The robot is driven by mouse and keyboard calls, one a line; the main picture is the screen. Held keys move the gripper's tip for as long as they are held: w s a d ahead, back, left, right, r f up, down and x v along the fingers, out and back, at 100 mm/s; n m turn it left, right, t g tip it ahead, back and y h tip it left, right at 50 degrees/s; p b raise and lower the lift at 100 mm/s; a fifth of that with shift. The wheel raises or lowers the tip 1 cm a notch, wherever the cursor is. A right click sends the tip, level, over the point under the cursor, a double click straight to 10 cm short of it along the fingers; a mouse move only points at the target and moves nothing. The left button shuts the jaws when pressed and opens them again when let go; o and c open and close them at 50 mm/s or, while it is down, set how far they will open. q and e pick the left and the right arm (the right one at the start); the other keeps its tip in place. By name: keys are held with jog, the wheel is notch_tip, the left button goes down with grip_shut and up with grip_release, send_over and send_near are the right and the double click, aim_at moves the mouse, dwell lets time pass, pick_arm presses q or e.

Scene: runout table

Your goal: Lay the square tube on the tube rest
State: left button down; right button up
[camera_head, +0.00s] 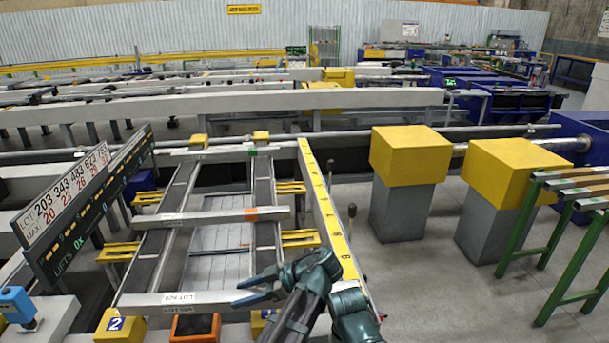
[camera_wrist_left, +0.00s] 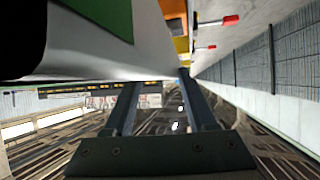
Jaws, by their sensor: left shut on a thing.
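Three pale grey square tubes lie crosswise on the runout table's dark rails (camera_head: 176,197). The nearest tube (camera_head: 145,303) carries a lot label, the middle tube (camera_head: 195,219) has an orange patch, and the far tube (camera_head: 210,151) has a green patch. My left gripper (camera_head: 237,293) is shut on the nearest tube near its right end. In the left wrist view a large pale surface with a green patch (camera_wrist_left: 100,20) fills the upper left, at the fingertips (camera_wrist_left: 158,82). A green-legged stand (camera_head: 545,255) with brown-topped bars is at the right edge; I cannot tell if it is the tube rest. My right gripper is not in view.
A yellow numbered scale (camera_head: 327,212) runs along the table's right side. Two yellow blocks on grey pedestals (camera_head: 410,158) stand to its right. A lot board (camera_head: 85,200) stands at left.

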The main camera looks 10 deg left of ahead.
aim_at(244, 294)
pick_arm(q)
notch_tip(244, 294, up, 9)
jog(key=p, duration=0.7)
jog(key=shift+f+p, duration=0.15)
jog(key=shift+p, duration=0.15)
jog(key=shift+f, duration=0.1)
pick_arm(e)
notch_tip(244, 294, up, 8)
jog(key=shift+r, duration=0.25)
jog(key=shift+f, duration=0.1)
pick_arm(q)
jog(key=w+a+f+m+t+b, duration=0.4)
jog(key=w+a+f+b, duration=0.45)
jog(key=a+b, duration=0.2)
jog(key=w+a+f+b, duration=0.4)
jog(key=w+a+f, duration=0.2)
jog(key=w, duration=0.8)
jog(key=a, duration=0.2)
jog(key=shift+a, duration=0.4)
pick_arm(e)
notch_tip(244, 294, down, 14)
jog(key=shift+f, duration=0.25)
pick_arm(q)
jog(key=shift+w, duration=0.1)
jog(key=shift+f, duration=0.1)
